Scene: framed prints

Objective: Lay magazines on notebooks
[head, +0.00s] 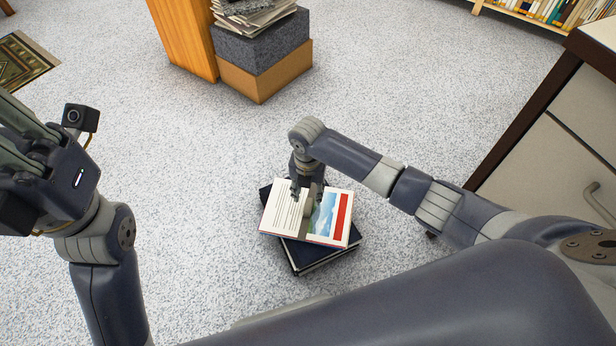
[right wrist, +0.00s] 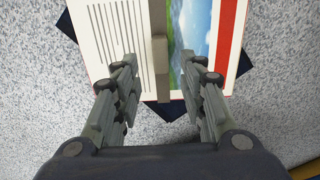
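An open magazine (head: 283,217), with printed text on the left page and a blue picture with a red strip on the right, lies askew on a dark blue notebook (head: 318,258) on the floor. In the right wrist view, the magazine (right wrist: 112,45) fills the top, with dark notebook corners (right wrist: 172,110) showing around it. My right gripper (head: 306,200) is over the magazine's middle. Its fingers (right wrist: 160,62) stand apart on either side of a grey-brown strip along the fold; contact is unclear. My left gripper (head: 22,125) is raised at the left, its fingertips partly out of view.
A stack of papers (head: 250,14) lies on a dark grey box (head: 262,43) at the back, beside an orange wooden piece (head: 184,35). A drawer cabinet (head: 560,140) stands at the right and a bookshelf (head: 530,14) at the back right. The speckled floor around the notebook is clear.

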